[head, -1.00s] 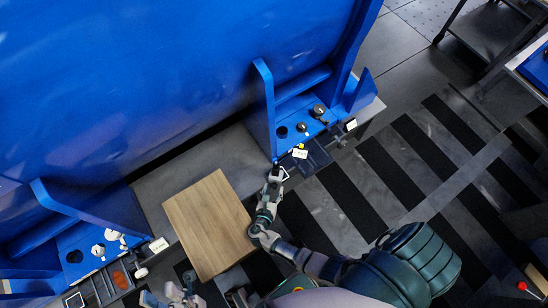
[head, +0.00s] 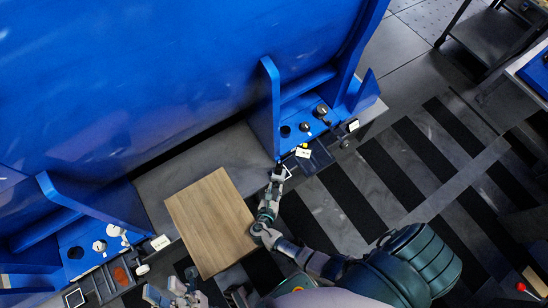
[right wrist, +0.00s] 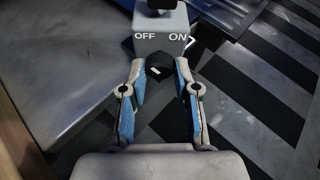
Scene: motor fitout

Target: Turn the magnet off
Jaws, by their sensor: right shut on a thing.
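A grey switch box (right wrist: 160,38) marked OFF on the left and ON on the right is ahead in the right wrist view. A black knob (right wrist: 157,66) sticks out of its near side, below the lettering. My right gripper (right wrist: 159,70) is shut on this knob, with one blue-padded finger on each side. In the head view my right gripper (head: 277,172) is at the front edge of the blue machine, and the knob is too small to make out there. My left gripper (head: 172,292) is at the bottom edge, partly cut off; its jaws are unclear.
A wooden board (head: 211,222) lies just left of my right arm. Blue machine brackets (head: 271,105) stand beyond my right gripper, with black knobs (head: 306,127) and a dark tray (head: 318,158) near them. Striped floor (head: 400,165) to the right is open.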

